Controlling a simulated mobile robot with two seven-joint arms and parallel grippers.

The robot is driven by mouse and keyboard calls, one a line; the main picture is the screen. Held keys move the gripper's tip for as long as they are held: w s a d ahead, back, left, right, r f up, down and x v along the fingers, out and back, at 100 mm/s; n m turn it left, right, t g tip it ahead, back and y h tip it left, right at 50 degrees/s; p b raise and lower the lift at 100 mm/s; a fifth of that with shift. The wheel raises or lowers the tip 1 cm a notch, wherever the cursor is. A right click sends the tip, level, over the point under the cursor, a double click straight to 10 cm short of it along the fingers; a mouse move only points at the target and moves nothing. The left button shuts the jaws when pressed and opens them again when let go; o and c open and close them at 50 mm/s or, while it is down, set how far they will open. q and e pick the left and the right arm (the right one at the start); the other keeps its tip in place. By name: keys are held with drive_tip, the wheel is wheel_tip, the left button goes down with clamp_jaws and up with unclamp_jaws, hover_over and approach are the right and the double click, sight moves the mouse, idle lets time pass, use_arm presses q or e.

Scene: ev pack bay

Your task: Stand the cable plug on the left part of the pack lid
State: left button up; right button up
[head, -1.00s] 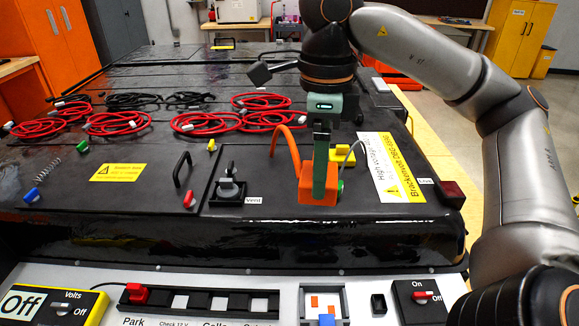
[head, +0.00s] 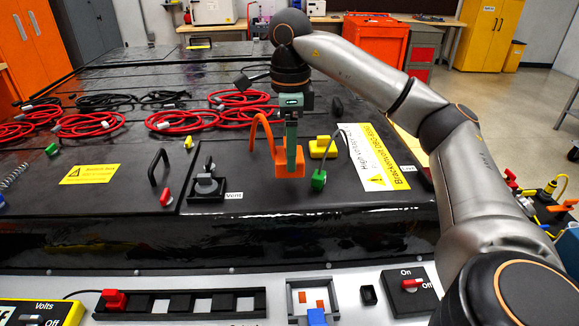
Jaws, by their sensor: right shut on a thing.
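The orange cable plug (head: 281,171) has an orange cable arching up from its left side. My right gripper (head: 291,160) points straight down and is shut on the plug, its green finger covering part of it. The plug is upright over the front middle of the black pack lid (head: 120,213); I cannot tell whether it touches the lid. The lid's left part holds a yellow label (head: 90,174), a black handle (head: 158,167) and cable coils behind. My left gripper is not in view.
Right of the plug are a yellow block (head: 322,149), a green plug (head: 319,180) with a grey cable and a warning label (head: 375,157). Left stand a grey-knobbed vent fitting (head: 206,185) and a small red piece (head: 166,197). Bare lid lies around the yellow label.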

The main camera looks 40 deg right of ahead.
drive_tip(key=shift+w+d+f, duration=0.1)
drive_tip(key=shift+w+f, duration=0.05)
drive_tip(key=shift+f, duration=0.1)
drive_tip(key=shift+w+d+f, duration=0.15)
drive_tip(key=shift+f, duration=1.55)
drive_tip(key=shift+f, duration=0.1)
drive_tip(key=o, duration=1.4)
drive_tip(key=shift+f, duration=0.1)
drive_tip(key=shift+c, duration=0.2)
wheel_tip(320, 180, up, 11)
drive_tip(key=p, duration=0.3)
drive_tip(key=shift+f, duration=0.2)
drive_tip(key=shift+r+p, duration=0.35)
drive_tip(key=shift+r, duration=0.55)
